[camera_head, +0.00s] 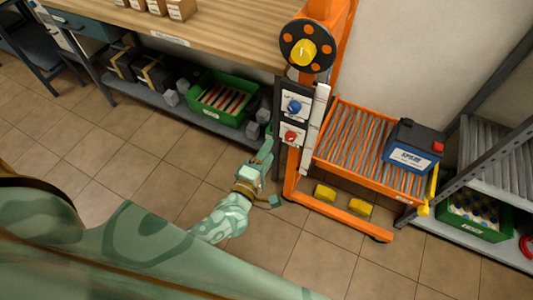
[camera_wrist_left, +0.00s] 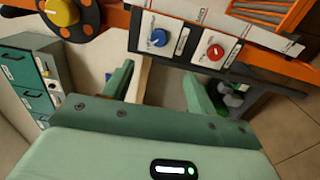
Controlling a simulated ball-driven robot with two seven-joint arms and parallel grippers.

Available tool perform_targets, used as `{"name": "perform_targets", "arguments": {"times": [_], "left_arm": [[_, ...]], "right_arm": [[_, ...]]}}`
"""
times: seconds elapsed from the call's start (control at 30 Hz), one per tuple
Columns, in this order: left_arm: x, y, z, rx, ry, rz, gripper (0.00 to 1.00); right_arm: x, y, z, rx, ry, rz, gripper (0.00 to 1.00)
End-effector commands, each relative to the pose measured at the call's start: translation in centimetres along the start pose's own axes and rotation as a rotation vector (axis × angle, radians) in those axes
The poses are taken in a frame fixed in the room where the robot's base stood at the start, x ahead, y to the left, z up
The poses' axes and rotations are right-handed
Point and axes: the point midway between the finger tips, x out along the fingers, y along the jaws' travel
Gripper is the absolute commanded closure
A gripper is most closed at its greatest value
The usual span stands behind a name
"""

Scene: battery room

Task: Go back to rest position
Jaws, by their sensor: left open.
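My left gripper (camera_head: 266,150) is the only one in view, green, in front of the orange lift's control panel. In the left wrist view its two green fingers (camera_wrist_left: 158,82) stand apart with nothing between them. The panel carries a blue knob (camera_head: 294,107) and a red knob (camera_head: 291,137). They also show beyond the fingers in the left wrist view, blue knob (camera_wrist_left: 157,38) and red knob (camera_wrist_left: 215,52). I cannot tell the exact gap between the fingertips and the panel. My right gripper is not in view.
The orange lift (camera_head: 347,205) has a roller deck bearing a blue battery (camera_head: 411,148). A wooden workbench (camera_head: 205,32) stands at the left, with a green crate (camera_head: 222,98) on its lower shelf. A grey rack (camera_head: 492,180) stands at the right. The tiled floor (camera_head: 130,150) before the bench is clear.

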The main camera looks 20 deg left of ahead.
Motion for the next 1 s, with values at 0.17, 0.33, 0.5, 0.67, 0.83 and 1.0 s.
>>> {"name": "perform_targets", "arguments": {"times": [0.17, 0.33, 0.5, 0.67, 0.83, 1.0], "left_arm": [[0.0, 0.0, 0.0, 0.000, 0.000, 0.000, 0.43], [0.0, 0.0, 0.0, 0.000, 0.000, 0.000, 0.43], [-0.1, -1.0, 0.8, 0.158, -0.051, -0.036, 0.43], [-3.9, -10.8, 1.4, 0.680, -0.271, -0.267, 0.43], [-13.7, -22.9, -0.7, 1.154, -0.614, -0.561, 0.43], [-26.6, -30.7, -3.8, 1.428, -1.003, -0.804, 0.43]], "right_arm": [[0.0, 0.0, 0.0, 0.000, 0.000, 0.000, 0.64], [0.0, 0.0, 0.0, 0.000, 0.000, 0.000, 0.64], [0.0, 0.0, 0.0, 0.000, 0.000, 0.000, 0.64], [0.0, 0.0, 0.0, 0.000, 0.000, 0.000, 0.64], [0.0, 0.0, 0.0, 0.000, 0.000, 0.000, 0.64], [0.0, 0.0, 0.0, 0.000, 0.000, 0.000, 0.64]]}}
